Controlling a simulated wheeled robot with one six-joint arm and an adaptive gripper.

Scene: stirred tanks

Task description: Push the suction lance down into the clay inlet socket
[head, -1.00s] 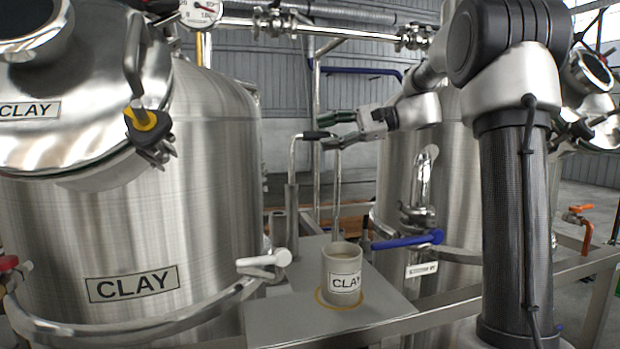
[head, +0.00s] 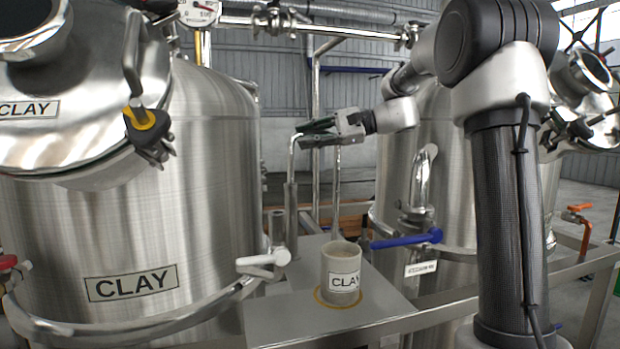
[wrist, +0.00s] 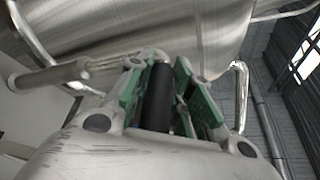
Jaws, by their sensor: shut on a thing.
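The suction lance (head: 291,165) is a thin silver tube with a bent top, upright beside the clay tank in the head view. My gripper (head: 318,130) is at its bent top, with green finger pads. In the wrist view, my gripper (wrist: 158,98) is shut on the lance's black grip (wrist: 158,95), which lies between the pads. Lower down, the lance runs into a thicker grey sleeve (head: 291,215). A short upright pipe, apparently the clay inlet socket (head: 277,228), stands just left of it above a white-handled valve (head: 265,259). I cannot tell where the lance's lower end is.
The steel tank labelled CLAY (head: 130,230) fills the left; a second tank (head: 395,170) stands to the right. A CLAY beaker (head: 341,262) stands on the metal shelf (head: 270,318). A blue-handled valve (head: 405,240) is right of it. A horizontal pipe (head: 340,31) crosses above.

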